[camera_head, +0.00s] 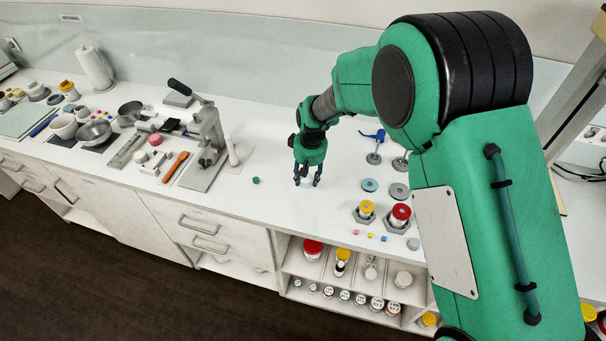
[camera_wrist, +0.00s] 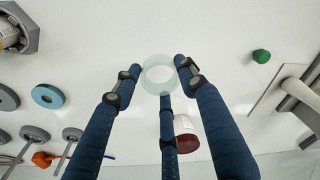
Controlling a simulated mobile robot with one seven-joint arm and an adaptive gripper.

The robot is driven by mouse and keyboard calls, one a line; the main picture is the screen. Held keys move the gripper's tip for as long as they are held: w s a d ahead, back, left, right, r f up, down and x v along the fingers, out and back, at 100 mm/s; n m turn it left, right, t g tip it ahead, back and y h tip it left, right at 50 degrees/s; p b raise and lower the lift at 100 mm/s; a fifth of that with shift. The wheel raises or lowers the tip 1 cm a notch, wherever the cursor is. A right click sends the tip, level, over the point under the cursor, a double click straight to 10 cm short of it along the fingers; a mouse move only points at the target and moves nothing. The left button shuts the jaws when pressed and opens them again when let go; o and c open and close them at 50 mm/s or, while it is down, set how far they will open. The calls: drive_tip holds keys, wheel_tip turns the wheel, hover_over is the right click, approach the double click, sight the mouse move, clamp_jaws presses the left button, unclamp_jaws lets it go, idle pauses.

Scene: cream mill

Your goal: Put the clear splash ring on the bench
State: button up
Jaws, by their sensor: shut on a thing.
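The clear splash ring (camera_wrist: 162,74) is a pale, see-through ring between the fingertips of my gripper (camera_wrist: 160,79) in the wrist view. My gripper is shut on it, with blue fingers at its left, right and lower sides. In the head view my gripper (camera_head: 307,183) points down low over the middle of the white bench (camera_head: 262,205). The ring is too small there to tell whether it touches the bench.
A green piece (camera_head: 256,180) lies left of my gripper. A blue ring (camera_head: 370,185) and grey disc (camera_head: 399,191) lie to the right. A lever press (camera_head: 207,135) stands further left. A white, dark-red-ended container (camera_wrist: 186,134) shows behind a finger. Bench around my gripper is clear.

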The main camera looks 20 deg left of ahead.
sight(302, 180)
drive_tip(key=shift+w+a+f, duration=0.1)
drive_tip(key=shift+w+a, duration=0.4)
drive_tip(key=shift+w, duration=0.35)
drive_tip(key=shift+w+a+f, duration=0.1)
drive_tip(key=shift+w+a, duration=0.4)
drive_tip(key=shift+w, duration=0.35)
drive_tip(key=shift+w+a, duration=0.25)
drive_tip(key=shift+w, duration=0.1)
drive_tip(key=shift+f+b, duration=0.4)
drive_tip(key=shift+f, duration=1.35)
drive_tip(key=o, duration=0.8)
drive_tip(key=shift+f, duration=0.1)
drive_tip(key=r, duration=0.4)
drive_tip(key=r+p, duration=0.1)
drive_tip(key=r, duration=0.3)
drive_tip(key=s+d+r, duration=0.1)
drive_tip(key=r, duration=0.3)
